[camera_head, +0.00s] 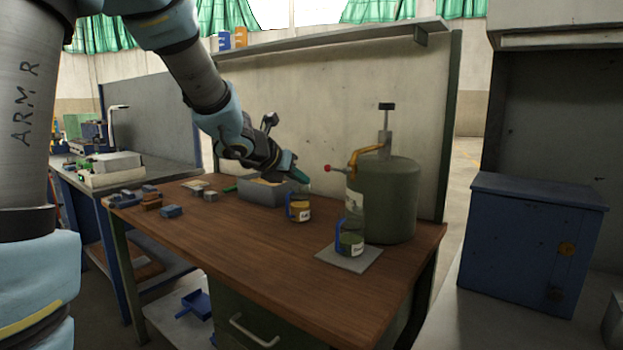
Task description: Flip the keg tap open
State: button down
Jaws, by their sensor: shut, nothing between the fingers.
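The keg (390,200) is a dull green cylinder standing at the right end of the wooden workbench, with a pump rod on top. Its brass tap (366,152) curves out to the left and ends in a small red knob (328,168). My gripper (301,179) is shut and empty, just left of the red knob and slightly lower in the picture. It looks apart from the knob, but the depth gap is hard to judge. A green mug with a blue handle (351,244) stands on a grey mat (343,262) in front of the keg.
A yellow-labelled mug with a blue handle (299,210) stands below my gripper. A grey open box (265,194) lies behind it. Several small blocks (170,211) sit at the bench's left. The bench front (265,250) is clear. A blue cabinet (530,240) stands at right.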

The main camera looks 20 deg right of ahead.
aim_at(335, 170)
jog(key=shift+s+d+r+m, duration=0.1)
jog(key=shift+s+d+m, duration=0.15)
jog(key=shift+m, duration=0.3)
jog(key=shift+s+d+r+m, duration=0.1)
jog(key=shift+d+m, duration=0.1)
jog(key=shift+m, duration=0.35)
jog(key=w+d+f+p, duration=0.1)
jog(key=w+d+p, duration=0.3)
jog(key=d, duration=0.4)
jog(key=shift+w+p, duration=0.3)
jog(key=shift+w, duration=0.05)
jog(key=shift+d+f+b, duration=0.1)
jog(key=shift+f+b, duration=0.1)
jog(key=shift+b, duration=0.3)
